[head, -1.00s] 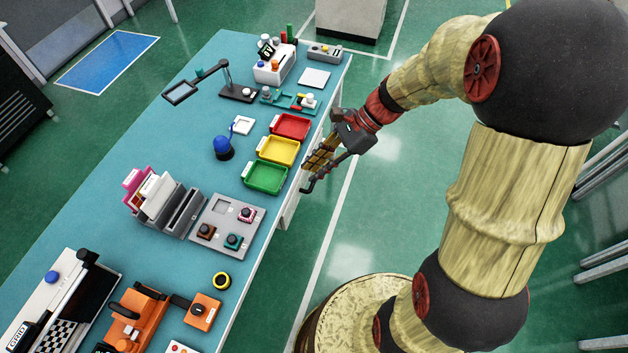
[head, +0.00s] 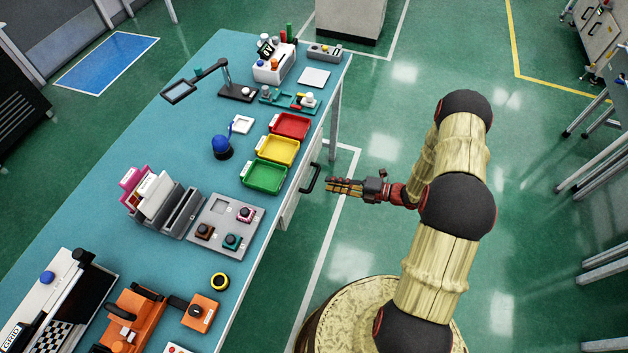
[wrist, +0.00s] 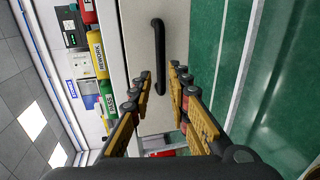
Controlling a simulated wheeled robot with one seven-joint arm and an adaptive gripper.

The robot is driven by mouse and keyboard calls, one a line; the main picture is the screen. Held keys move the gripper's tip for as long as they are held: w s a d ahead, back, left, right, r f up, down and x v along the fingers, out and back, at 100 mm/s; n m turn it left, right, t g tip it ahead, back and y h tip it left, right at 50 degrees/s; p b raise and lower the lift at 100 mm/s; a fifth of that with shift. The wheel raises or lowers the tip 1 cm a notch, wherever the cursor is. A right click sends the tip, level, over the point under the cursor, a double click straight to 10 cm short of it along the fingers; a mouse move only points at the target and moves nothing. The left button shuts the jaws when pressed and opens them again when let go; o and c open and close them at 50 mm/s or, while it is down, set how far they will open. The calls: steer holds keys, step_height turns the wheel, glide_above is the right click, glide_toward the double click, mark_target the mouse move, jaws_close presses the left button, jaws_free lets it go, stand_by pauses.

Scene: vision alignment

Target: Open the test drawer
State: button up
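The test drawer is the white drawer front (head: 293,203) under the table's right edge; it looks shut. Its black bar handle (head: 311,177) is clear in the head view. In the wrist view the drawer front (wrist: 185,32) fills the upper middle, and the handle (wrist: 158,40) runs upright in the picture. My gripper (head: 329,186) is to the right of the handle, fingers pointing at it, with a small gap. In the wrist view my gripper (wrist: 160,76) is open, with the handle seen between and beyond its fingertips, not held.
The blue table top (head: 130,185) carries green (head: 248,187), yellow (head: 266,160) and red (head: 278,135) trays just above the drawer. A grey panel (head: 208,243) with knobs sits near the edge. The green floor (head: 375,235) right of the drawer is clear.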

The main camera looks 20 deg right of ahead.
mark_target(314, 179)
steer(key=shift+b+x, duration=0.9)
steer(key=shift+x, duration=2.95)
steer(key=c, duration=0.3)
steer(key=shift+f, duration=0.1)
jaws_close()
